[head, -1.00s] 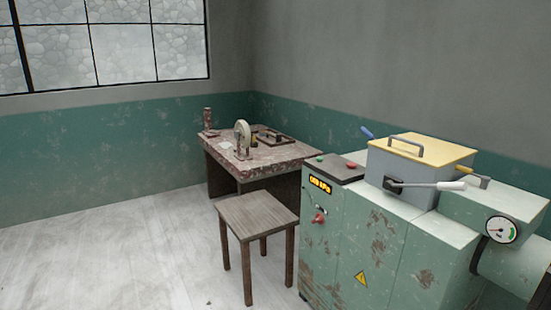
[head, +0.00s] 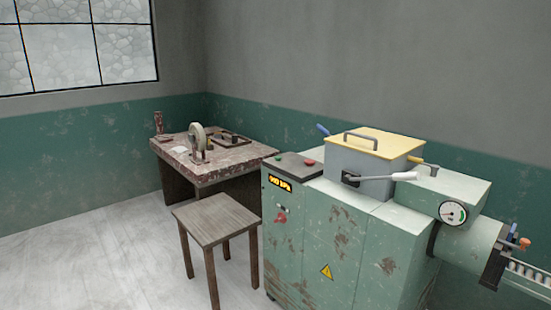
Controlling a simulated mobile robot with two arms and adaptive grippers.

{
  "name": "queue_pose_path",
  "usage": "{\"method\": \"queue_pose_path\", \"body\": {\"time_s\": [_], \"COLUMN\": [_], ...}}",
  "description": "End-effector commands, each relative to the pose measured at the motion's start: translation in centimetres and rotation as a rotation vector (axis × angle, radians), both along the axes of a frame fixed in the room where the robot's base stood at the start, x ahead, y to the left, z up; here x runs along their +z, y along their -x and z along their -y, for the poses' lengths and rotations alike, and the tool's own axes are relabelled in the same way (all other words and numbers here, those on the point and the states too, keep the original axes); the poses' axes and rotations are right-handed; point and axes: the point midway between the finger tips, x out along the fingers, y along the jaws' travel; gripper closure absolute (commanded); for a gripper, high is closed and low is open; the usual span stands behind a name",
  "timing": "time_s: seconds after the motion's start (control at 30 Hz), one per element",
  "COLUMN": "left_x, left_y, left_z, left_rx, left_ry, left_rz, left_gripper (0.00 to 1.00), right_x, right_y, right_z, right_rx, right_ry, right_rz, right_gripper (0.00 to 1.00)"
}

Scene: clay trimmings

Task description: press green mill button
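The mill (head: 310,245) is a worn pale green machine cabinet at the right of the head view. A dark panel (head: 292,171) lies on its top left corner. A small green button (head: 278,163) sits on the left part of this panel, and a red button (head: 310,162) sits to its right. A lit yellow display (head: 280,184) is on the front below the panel. Neither of my grippers is in view.
A wooden stool (head: 216,221) stands on the floor left of the mill, close to its front. A worn table (head: 178,149) with small tools stands behind it. A lever with a white handle (head: 404,176) sticks out from the yellow-lidded hopper (head: 373,142). The floor at left is clear.

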Motion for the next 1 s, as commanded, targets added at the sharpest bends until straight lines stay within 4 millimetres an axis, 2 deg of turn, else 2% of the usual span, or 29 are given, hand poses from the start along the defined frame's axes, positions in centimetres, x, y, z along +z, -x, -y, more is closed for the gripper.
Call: {"method": "queue_pose_path", "body": {"time_s": [0.13,0.33,0.4,0.5,1.0], "left_x": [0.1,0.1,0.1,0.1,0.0], "left_y": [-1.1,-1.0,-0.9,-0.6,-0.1], "left_z": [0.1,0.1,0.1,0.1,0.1], "left_rx": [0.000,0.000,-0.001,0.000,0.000], "left_ry": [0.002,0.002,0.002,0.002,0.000], "left_rz": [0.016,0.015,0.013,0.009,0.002], "left_gripper": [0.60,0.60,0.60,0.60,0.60], "right_x": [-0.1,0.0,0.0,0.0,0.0], "right_y": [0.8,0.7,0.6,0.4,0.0], "right_z": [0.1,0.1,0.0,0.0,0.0], "right_rx": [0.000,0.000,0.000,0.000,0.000], "right_ry": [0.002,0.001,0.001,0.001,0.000], "right_rz": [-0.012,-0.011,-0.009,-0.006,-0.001], "right_gripper": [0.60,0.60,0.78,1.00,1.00]}}
